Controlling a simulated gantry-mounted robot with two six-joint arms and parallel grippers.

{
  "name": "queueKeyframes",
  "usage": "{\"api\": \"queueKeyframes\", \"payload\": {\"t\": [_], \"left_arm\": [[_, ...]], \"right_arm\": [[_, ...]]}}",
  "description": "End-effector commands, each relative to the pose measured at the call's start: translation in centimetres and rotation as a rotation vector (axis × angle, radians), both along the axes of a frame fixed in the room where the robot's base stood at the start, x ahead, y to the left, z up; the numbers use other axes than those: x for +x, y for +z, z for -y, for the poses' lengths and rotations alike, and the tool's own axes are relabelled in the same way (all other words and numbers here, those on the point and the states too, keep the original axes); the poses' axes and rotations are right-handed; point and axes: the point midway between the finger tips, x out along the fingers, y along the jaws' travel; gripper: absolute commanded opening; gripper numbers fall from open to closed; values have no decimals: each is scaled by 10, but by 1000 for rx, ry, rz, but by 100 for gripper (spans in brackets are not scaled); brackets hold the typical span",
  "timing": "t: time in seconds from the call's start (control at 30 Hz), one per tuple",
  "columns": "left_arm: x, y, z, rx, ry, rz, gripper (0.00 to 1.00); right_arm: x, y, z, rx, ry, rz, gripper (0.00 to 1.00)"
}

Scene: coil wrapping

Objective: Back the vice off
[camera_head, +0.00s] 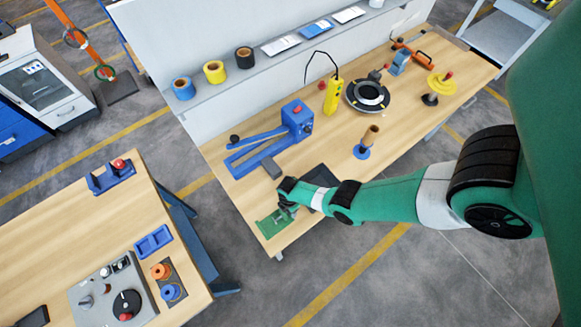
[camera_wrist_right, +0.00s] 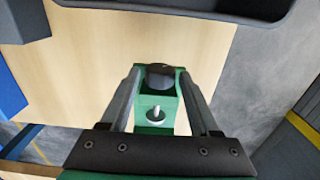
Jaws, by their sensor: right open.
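The green vice (camera_head: 272,224) is at the near corner of the wooden bench. In the right wrist view, a green block-like part of the vice (camera_wrist_right: 153,115) shows with a dark rounded piece (camera_wrist_right: 160,77) and a silver screw-like part (camera_wrist_right: 155,114). My right gripper (camera_head: 287,207) is low over the vice and partly hides it. In the wrist view my right gripper (camera_wrist_right: 160,88) is open, with one finger on each side of the green part. I cannot tell whether the fingers touch it. My left gripper is not in view.
A black tray (camera_head: 320,175) lies beside my right wrist. A blue winding machine (camera_head: 297,118) and grey block (camera_head: 271,167) are behind it. A wooden-handled tool (camera_head: 370,137) stands to the right. A second bench (camera_head: 70,235) is at left, across a floor gap.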

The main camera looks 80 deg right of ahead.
Motion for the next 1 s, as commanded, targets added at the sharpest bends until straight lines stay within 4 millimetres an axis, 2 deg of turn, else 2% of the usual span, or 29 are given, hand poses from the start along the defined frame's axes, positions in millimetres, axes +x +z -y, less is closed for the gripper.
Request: {"api": "queueKeyframes", "payload": {"t": [0.83,1.0], "left_arm": [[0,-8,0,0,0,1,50],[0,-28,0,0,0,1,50]], "right_arm": [[3,0,2,77,0,-89,62],[6,-7,4,111,-1,-129,62]]}}
